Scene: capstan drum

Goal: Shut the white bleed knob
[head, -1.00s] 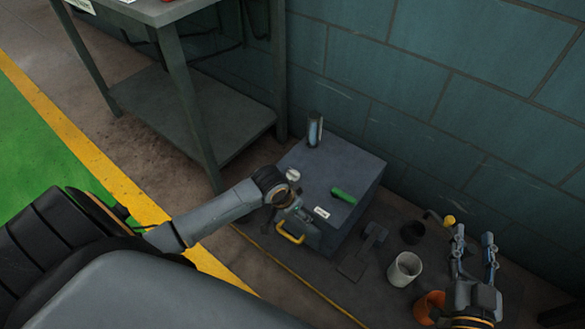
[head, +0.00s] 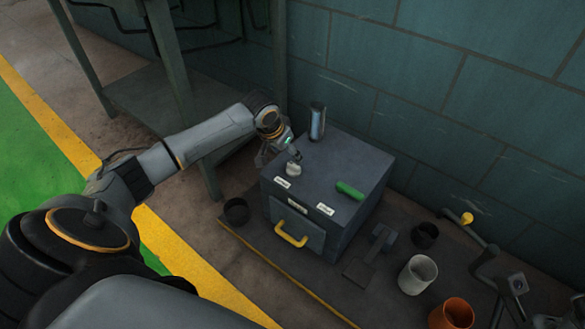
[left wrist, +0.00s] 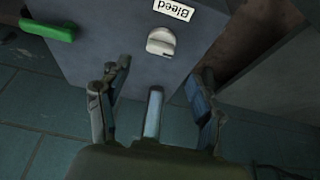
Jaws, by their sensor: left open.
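The white bleed knob (head: 293,169) sits on the top of the grey cabinet (head: 338,171), near its left front corner. In the left wrist view the knob (left wrist: 161,42) is beside a label reading "Bleed" (left wrist: 173,9). My left gripper (head: 277,150) is just behind and left of the knob in the head view. In the left wrist view its two fingers (left wrist: 158,92) are spread apart with the knob beyond them, not between them. It is open and empty. My right arm is partly in view at the lower right; its fingertips cannot be made out.
A green handle (head: 349,190) lies on the cabinet top, and a metallic cylinder (head: 317,121) stands at its back corner. A yellow pull (head: 291,235) is on the front. Cups, including a white one (head: 417,275) and an orange one (head: 452,315), stand to the right.

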